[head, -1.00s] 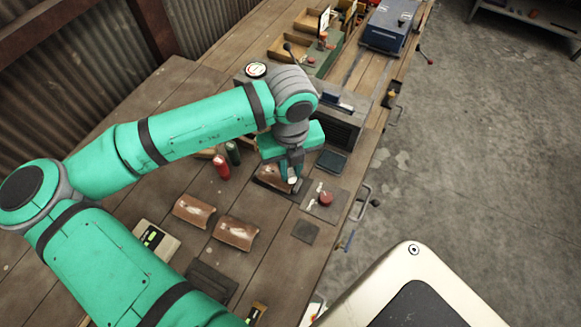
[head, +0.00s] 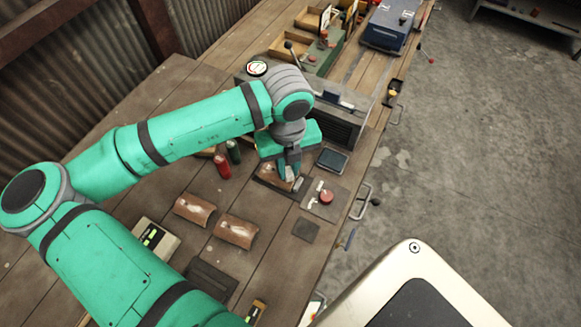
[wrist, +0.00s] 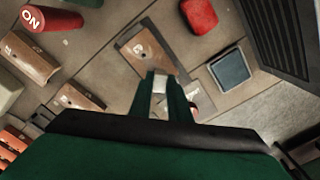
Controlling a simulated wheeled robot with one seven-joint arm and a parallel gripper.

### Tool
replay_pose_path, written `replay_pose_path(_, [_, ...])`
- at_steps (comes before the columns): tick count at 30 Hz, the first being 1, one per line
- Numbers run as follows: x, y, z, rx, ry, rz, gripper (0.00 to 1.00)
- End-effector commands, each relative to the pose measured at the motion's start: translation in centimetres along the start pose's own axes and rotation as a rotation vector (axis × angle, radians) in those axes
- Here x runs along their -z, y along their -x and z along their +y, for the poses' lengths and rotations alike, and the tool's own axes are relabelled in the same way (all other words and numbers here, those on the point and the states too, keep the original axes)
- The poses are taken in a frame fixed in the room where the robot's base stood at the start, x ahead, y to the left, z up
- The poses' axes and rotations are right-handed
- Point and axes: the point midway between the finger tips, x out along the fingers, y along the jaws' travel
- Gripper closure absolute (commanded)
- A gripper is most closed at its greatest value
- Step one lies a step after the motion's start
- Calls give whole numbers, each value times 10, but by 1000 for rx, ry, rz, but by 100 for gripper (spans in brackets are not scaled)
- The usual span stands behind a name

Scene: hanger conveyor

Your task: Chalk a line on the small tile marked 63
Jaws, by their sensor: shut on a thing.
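My gripper (head: 289,172) is shut on a short white chalk stick (wrist: 160,82), which points at a brown tile (wrist: 143,48) in the wrist view. That tile also shows in the head view (head: 268,178), partly hidden by my fingers. It has a pale mark on it; I cannot read a number. I cannot tell whether the chalk touches it. Two more curved brown tiles, one at left (head: 194,208) and one nearer (head: 237,231), lie on the bench with pale marks. They also show at the left of the wrist view.
A dark blue tray (head: 332,160) and a vented grey box (head: 338,126) stand behind. A red block (wrist: 200,15) is beyond the tile.

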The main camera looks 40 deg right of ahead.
Motion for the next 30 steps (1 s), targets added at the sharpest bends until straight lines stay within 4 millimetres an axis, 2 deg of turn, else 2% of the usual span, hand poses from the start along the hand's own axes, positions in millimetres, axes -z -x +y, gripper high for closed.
replay_pose_path(17, [-6,0,6,0,1,0,100])
replay_pose_path(30, [4,-1,-3,1,-2,2,100])
